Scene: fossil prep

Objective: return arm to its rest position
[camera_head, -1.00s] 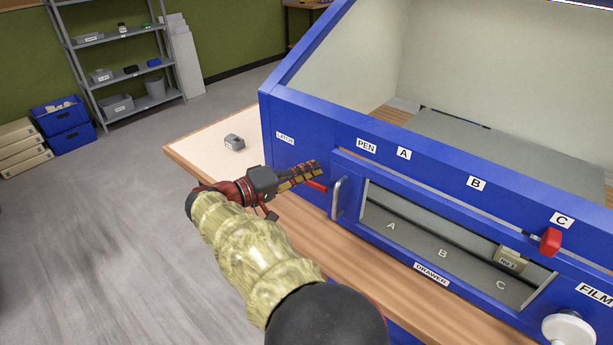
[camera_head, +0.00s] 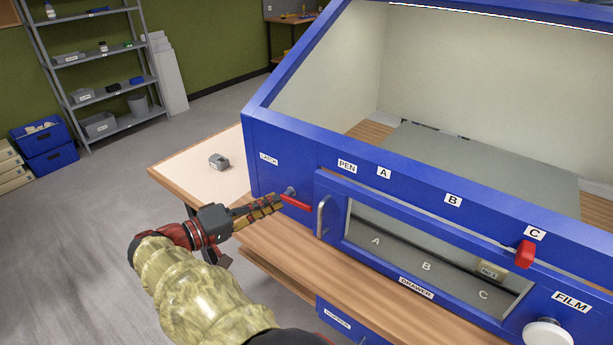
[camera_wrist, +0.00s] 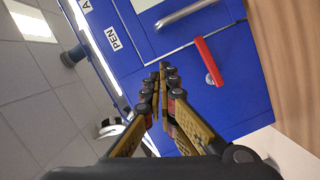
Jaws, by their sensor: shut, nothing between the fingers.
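My gripper (camera_head: 278,201) is shut and empty. In the head view it reaches out at the left end of the blue cabinet's front, its tips close to the red latch lever (camera_head: 296,203); I cannot tell whether they touch. In the wrist view the closed fingers (camera_wrist: 160,75) point at the blue panel, and the red lever (camera_wrist: 208,60) lies to their right with a visible gap in the picture. My arm, in a pale yellow sleeve, comes up from the bottom of the head view.
The blue cabinet (camera_head: 262,140) has a metal handle (camera_head: 323,216), a red knob (camera_head: 526,254), a white knob (camera_head: 547,334) and a drawer window. A small grey object (camera_head: 219,161) lies on the table's left end. Open floor (camera_head: 75,240) is at left; shelves (camera_head: 104,85) stand behind.

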